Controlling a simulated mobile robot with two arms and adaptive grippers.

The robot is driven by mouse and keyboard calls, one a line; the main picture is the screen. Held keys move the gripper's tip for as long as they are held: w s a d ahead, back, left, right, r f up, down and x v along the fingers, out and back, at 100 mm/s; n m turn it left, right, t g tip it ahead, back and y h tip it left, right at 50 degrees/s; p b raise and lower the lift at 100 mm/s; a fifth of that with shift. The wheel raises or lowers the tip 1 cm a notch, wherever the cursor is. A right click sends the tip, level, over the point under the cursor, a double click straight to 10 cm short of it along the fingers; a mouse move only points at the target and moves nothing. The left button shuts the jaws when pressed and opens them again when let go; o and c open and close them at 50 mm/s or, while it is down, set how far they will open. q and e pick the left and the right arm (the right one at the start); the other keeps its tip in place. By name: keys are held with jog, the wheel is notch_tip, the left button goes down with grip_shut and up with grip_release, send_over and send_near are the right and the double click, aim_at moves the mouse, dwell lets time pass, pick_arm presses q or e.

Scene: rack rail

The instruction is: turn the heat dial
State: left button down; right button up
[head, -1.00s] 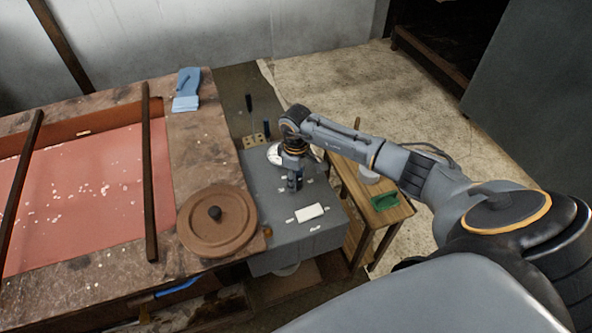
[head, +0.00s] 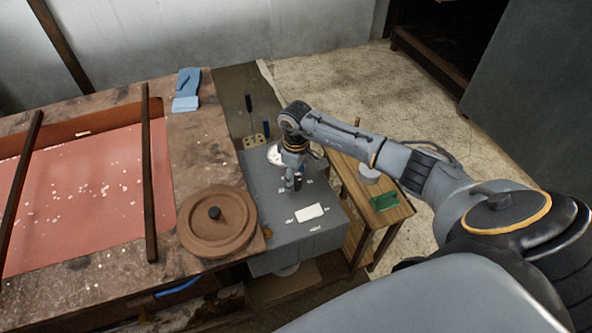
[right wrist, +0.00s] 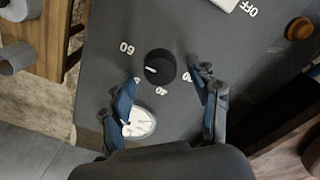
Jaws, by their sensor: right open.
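The heat dial (right wrist: 160,67) is a round black knob with a white pointer line, on the top of a grey control box (head: 266,202). In the right wrist view the pointer aims left, near a printed 60; other white numbers ring the dial. My right gripper (right wrist: 164,74) is open, one finger on each side of the dial, with gaps visible between fingers and knob. I cannot tell how high the fingertips are above the panel. In the head view my right gripper (head: 294,186) points down over the box and hides the dial. My left gripper is not in view.
A white round gauge (right wrist: 140,122) sits close to the dial, and a white switch (head: 309,212) lies on the same panel. A lidded brown pot (head: 232,232) stands to the left on the worktop. A wooden side table (head: 394,211) with a green item stands right of the box.

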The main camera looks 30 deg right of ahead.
aim_at(296, 180)
notch_tip(296, 180, up, 11)
dwell(0.3)
jog(key=shift+f, duration=0.15)
